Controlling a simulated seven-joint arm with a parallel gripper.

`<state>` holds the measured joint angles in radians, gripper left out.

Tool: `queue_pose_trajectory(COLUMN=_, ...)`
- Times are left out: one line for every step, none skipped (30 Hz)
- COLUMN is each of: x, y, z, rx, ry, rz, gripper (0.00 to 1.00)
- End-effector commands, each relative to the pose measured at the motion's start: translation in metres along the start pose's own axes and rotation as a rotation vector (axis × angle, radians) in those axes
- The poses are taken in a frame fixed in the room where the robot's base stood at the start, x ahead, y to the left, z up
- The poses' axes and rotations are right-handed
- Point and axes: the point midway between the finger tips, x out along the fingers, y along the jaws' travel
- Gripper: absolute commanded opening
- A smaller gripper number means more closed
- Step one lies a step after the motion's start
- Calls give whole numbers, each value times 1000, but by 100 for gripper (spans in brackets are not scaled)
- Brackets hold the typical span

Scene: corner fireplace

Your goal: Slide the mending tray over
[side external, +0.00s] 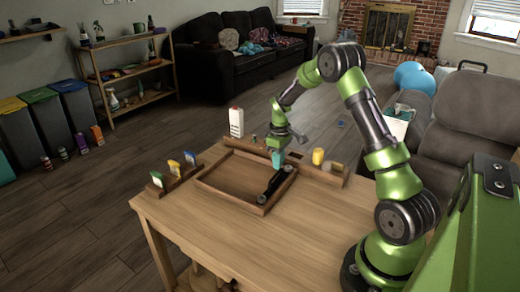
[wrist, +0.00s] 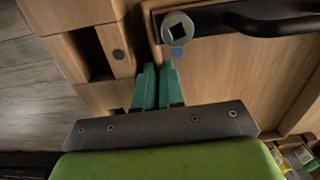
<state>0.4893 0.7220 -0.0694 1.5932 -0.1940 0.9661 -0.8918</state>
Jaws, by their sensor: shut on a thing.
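The mending tray (side external: 229,199) is a shallow, rimmed wooden tray lying on the wooden table. A black bar handle (side external: 276,183) lies along its right side. My gripper (side external: 278,160) points down at the tray's far right corner. In the wrist view my gripper's teal fingers (wrist: 159,70) are close together at the tray's wooden edge, beside the round bolt (wrist: 180,27) at the end of the black handle (wrist: 255,22). They are shut on the tray's edge. The exact contact is partly hidden behind the fingers.
A slotted wooden rack (side external: 332,177) stands along the tray's far side, carrying a yellow cup (side external: 318,156). A white carton (side external: 236,121) stands behind it. A small holder with coloured cards (side external: 173,177) is at the left. The table's near part (side external: 235,240) is clear.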

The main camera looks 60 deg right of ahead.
Motion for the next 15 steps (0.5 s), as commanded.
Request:
queue_pose_trajectory(x=-1, y=5, z=0, rx=2, ry=2, rz=3, gripper=0)
queue_pose_trajectory(x=-1, y=7, z=0, rx=3, ry=2, rz=3, gripper=0)
queue_pose_trajectory(x=-1, y=9, z=0, rx=3, ry=2, rz=3, gripper=0)
queue_pose_trajectory(x=-1, y=10, z=0, rx=3, ry=2, rz=4, gripper=0)
queue_pose_trajectory(x=-1, y=12, z=0, rx=2, ry=3, rz=5, gripper=0)
queue_pose_trajectory(x=-1, y=14, z=1, rx=2, ry=3, rz=6, gripper=0)
queue_pose_trajectory(x=-1, y=15, z=1, rx=1, ry=3, rz=8, gripper=0)
queue_pose_trajectory(x=-1, y=16, z=1, rx=0, ry=4, rz=9, gripper=0)
queue_pose_trajectory(x=-1, y=17, z=1, rx=0, ry=4, rz=11, gripper=0)
queue_pose_trajectory(x=-1, y=18, z=1, rx=0, ry=4, rz=12, gripper=0)
queue_pose_trajectory(x=-1, y=18, z=1, rx=0, ry=4, rz=13, gripper=0)
queue_pose_trajectory(x=-1, y=18, z=2, rx=0, ry=3, rz=14, gripper=0)
queue_pose_trajectory(x=-1, y=19, z=2, rx=0, ry=3, rz=14, gripper=0)
queue_pose_trajectory(x=-1, y=19, z=2, rx=0, ry=2, rz=14, gripper=0)
queue_pose_trajectory(x=-1, y=19, z=2, rx=1, ry=2, rz=14, gripper=0)
